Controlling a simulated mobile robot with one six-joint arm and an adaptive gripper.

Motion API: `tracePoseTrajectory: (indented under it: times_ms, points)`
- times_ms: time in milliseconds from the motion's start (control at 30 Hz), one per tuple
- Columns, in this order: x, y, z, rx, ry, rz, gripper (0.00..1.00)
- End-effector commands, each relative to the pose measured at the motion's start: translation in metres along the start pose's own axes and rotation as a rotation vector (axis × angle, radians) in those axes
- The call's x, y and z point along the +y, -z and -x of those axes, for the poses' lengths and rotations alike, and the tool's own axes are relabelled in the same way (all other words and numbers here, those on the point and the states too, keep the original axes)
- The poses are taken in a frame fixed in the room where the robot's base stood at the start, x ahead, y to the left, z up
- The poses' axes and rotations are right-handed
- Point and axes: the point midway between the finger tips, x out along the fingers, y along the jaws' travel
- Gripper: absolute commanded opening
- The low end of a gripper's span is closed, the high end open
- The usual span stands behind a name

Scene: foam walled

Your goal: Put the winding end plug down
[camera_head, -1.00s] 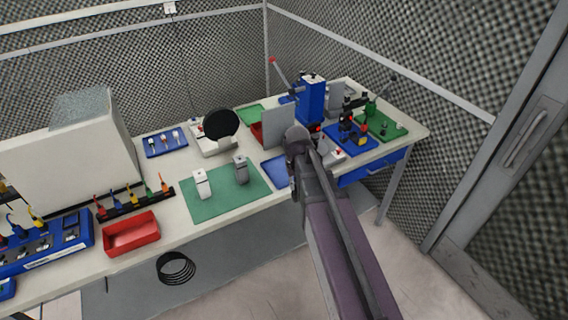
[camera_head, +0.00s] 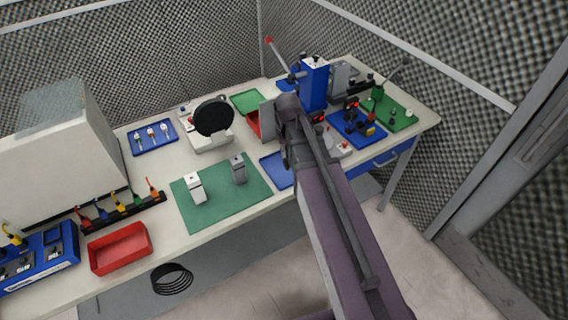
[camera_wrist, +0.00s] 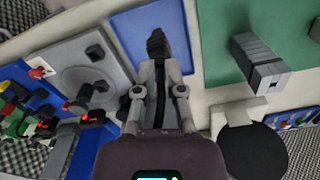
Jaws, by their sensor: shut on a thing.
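My gripper (camera_wrist: 157,62) points at the bench in the wrist view, its fingers close together on a small dark ribbed piece, which I take to be the winding end plug (camera_wrist: 157,42). The piece appears over the blue mat (camera_wrist: 120,35); I cannot tell whether it touches it. In the head view my arm hides the fingertips and the plug. The blue mat (camera_head: 275,170) shows there left of my arm, beside the green mat (camera_head: 222,200).
Two upright blocks, one white (camera_head: 194,188) and one grey (camera_head: 238,170), stand on the green mat. A black disc on a stand (camera_head: 214,117) is behind them. A blue press (camera_head: 314,85) stands beyond my arm. A red bin (camera_head: 118,248) is at the front left.

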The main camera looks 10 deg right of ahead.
Motion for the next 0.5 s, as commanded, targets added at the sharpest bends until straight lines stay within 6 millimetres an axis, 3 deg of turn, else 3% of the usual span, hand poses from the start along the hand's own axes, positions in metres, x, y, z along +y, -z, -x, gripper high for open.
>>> tracePoseTrajectory:
  times_ms: [500]
  points:
    - [0.0067, -0.0007, -0.0001, 0.000, 0.000, -0.010, 0.00]
